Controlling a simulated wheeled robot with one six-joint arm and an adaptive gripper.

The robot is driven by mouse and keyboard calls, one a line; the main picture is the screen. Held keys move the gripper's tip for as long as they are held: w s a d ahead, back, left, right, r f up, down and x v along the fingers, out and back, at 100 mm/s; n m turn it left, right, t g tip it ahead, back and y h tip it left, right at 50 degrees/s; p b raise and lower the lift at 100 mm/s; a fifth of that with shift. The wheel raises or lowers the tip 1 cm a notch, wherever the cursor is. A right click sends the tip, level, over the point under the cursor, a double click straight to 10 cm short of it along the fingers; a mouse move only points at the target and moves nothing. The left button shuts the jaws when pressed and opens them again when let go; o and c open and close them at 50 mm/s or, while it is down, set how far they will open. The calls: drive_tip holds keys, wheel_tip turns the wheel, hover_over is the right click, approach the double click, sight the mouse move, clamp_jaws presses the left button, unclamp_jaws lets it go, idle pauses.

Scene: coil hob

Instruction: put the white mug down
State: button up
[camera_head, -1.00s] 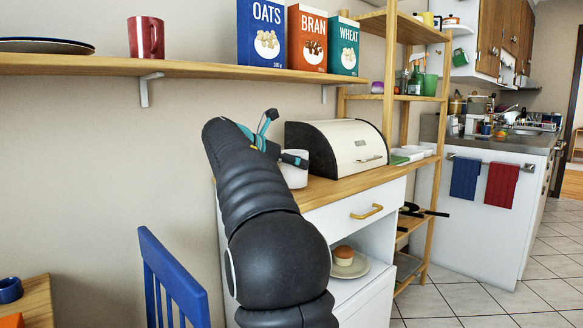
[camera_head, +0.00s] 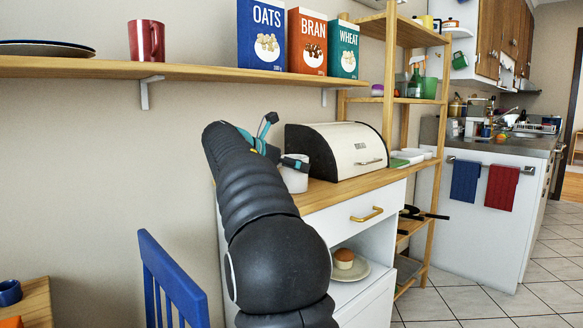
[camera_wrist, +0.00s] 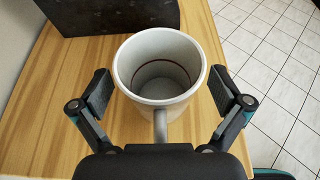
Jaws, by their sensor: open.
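The white mug (camera_wrist: 160,108) stands upright on the wooden top of the cabinet (camera_wrist: 60,125) in the wrist view. A dark ring shows inside it, and its handle points towards my wrist. My gripper (camera_wrist: 166,92) is open, with one finger on each side of the mug and a gap between each finger and the wall. In the head view the mug (camera_head: 294,180) is partly hidden behind my arm and gripper, beside the bread bin.
The bread bin (camera_head: 335,149) stands just beyond the mug, with white dishes (camera_head: 410,154) further right. A shelf (camera_head: 190,70) with cereal boxes and a red mug (camera_head: 146,40) runs above. A blue chair (camera_head: 172,275) is in front.

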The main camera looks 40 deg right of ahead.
drive_tip(key=p+v, duration=0.1)
drive_tip(key=v, duration=1.1)
drive_tip(key=shift+s+f, duration=0.1)
drive_tip(key=shift+f, duration=0.05)
drive_tip(key=s+a+f+m+t+y, duration=0.2)
drive_tip(key=s+a+f+m+y, duration=0.4)
drive_tip(key=s+a+f+m, duration=0.3)
drive_tip(key=s+a+f+m+t+y, duration=0.2)
drive_tip(key=s+a+f+m+y, duration=0.5)
drive_tip(key=s+a+f, duration=0.9)
drive_tip(key=s+f+m, duration=0.2)
drive_tip(key=s+f, duration=0.2)
drive_tip(key=f, duration=0.2)
drive_tip(key=shift+s+m+t, duration=0.25)
drive_tip(key=shift+m+t, duration=0.05)
drive_tip(key=shift+m, duration=0.1)
drive_tip(key=shift+a, duration=0.1)
